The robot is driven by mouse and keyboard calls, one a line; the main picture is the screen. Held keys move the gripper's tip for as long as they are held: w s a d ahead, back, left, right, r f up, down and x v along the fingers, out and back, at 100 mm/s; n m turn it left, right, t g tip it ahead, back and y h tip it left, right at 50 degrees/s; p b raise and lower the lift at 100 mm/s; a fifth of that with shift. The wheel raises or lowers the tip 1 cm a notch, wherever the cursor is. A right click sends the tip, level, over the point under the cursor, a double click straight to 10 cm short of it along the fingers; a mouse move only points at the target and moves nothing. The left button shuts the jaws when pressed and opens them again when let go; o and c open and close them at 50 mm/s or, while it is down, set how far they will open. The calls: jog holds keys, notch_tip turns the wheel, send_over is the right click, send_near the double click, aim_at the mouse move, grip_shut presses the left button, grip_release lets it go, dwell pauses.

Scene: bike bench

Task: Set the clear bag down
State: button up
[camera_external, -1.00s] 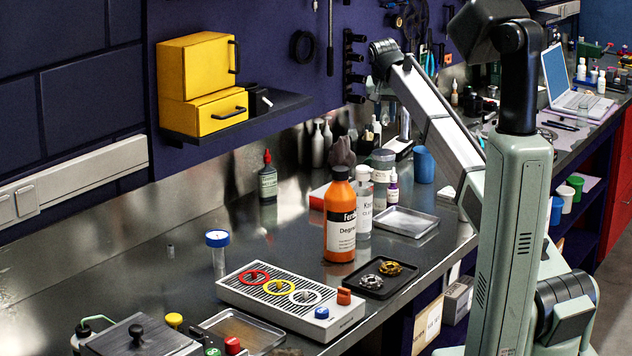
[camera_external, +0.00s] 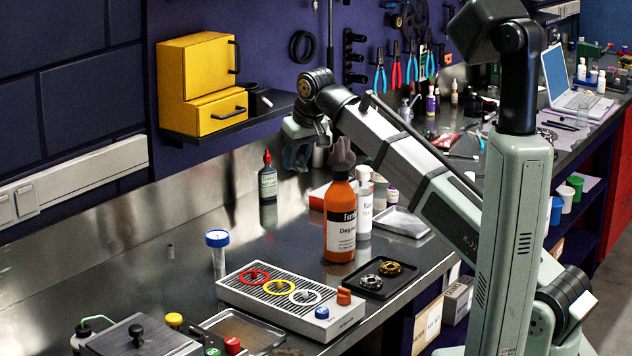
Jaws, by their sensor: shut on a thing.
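My gripper (camera_external: 298,160) hangs above the back of the steel bench, left of the orange degreaser bottle and below the right end of the wall shelf. It points down and is shut on the clear bag. The bag is small and see-through here, and I cannot make out its outline between or below the fingers. The gripper is apart from the bench top (camera_external: 180,262).
The orange bottle (camera_external: 340,220), a white bottle (camera_external: 364,205) and a dark dropper bottle (camera_external: 268,180) stand nearby. A grey ringed block (camera_external: 290,298), a black tray (camera_external: 380,280) and a blue-capped tube (camera_external: 218,255) are in front. The bench at back left is clear.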

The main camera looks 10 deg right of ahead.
jog(key=s+a+n, duration=0.3)
jog(key=s+a, duration=0.1)
jog(key=s, duration=0.8)
jog(key=y, duration=0.1)
send_near(279, 256)
jog(key=shift+g, duration=0.3)
jog(key=shift+x, duration=3)
jog(key=shift+w, duration=0.2)
jog(key=o, duration=1)
jog(key=shift+v, duration=6.05)
jog(key=shift+w+r, duration=0.1)
